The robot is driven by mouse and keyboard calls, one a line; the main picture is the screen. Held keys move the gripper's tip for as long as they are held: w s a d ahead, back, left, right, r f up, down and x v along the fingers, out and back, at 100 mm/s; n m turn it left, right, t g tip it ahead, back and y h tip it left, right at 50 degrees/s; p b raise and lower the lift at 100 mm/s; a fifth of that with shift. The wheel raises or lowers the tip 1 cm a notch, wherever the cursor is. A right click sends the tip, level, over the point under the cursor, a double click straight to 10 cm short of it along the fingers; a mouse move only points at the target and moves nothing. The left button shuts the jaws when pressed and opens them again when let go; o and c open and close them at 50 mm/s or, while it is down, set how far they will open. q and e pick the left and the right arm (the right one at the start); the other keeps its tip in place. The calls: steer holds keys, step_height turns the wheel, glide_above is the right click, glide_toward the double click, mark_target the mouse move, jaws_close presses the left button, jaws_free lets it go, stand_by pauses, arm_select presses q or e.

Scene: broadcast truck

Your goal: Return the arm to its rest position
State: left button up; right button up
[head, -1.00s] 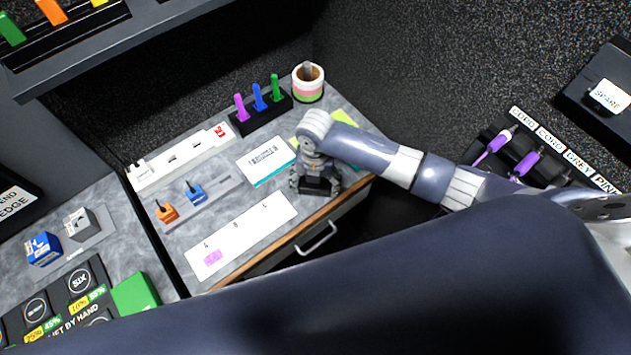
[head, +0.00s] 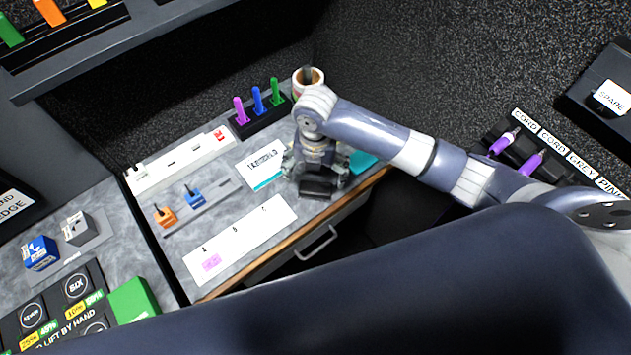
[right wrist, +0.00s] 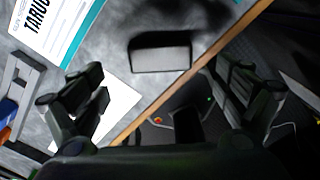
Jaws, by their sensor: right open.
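My right arm reaches in from the right in the head view. Its right gripper (head: 318,188) is above the front right part of the grey desk (head: 290,225), near the wooden front edge. In the right wrist view the two fingers of this gripper (right wrist: 158,82) stand wide apart. A dark grey block shape (right wrist: 160,56) shows between them; I cannot tell whether it is part of the gripper. No finger visibly closes on anything. My left gripper is not in view.
A white-and-teal card (head: 262,163) lies left of the gripper. Behind are a cup (head: 303,78) and a rack with coloured sticks (head: 262,118). A white strip marked A, B, C (head: 240,240) lies in front. A drawer handle (head: 317,243) is below the edge.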

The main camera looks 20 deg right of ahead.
steer(key=shift+r, duration=0.45)
